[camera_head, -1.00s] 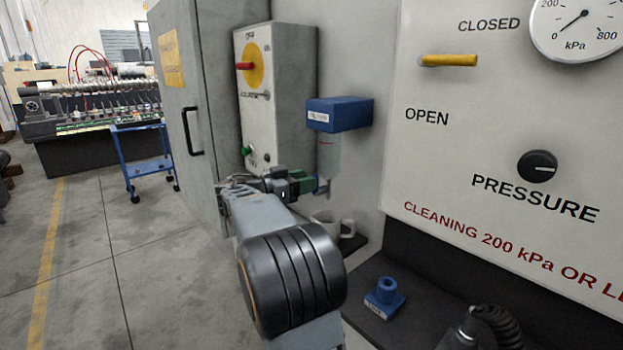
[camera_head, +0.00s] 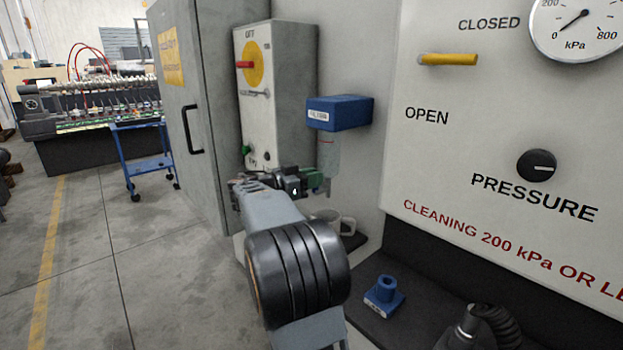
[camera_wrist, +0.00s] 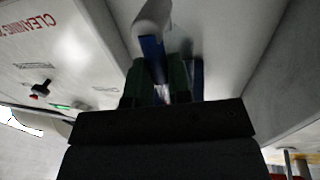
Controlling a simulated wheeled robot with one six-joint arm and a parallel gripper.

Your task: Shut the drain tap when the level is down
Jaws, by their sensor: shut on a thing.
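The clear filter bowl (camera_head: 328,156) hangs under a blue filter head (camera_head: 338,113) on the wall. A red line crosses the bowl. I cannot make out the liquid level in it. My gripper (camera_head: 318,182), with green fingers, is at the bottom of the bowl. In the wrist view, the pale bowl (camera_wrist: 153,16) is above a blue drain tap (camera_wrist: 152,48), which runs down between my fingers (camera_wrist: 157,88). The jaws are shut on the tap; its handle position is mostly hidden.
A switch box (camera_head: 285,100) and grey cabinet (camera_head: 205,60) are at left. At right is a panel with a yellow lever (camera_head: 450,59) and pressure knob (camera_head: 537,166).

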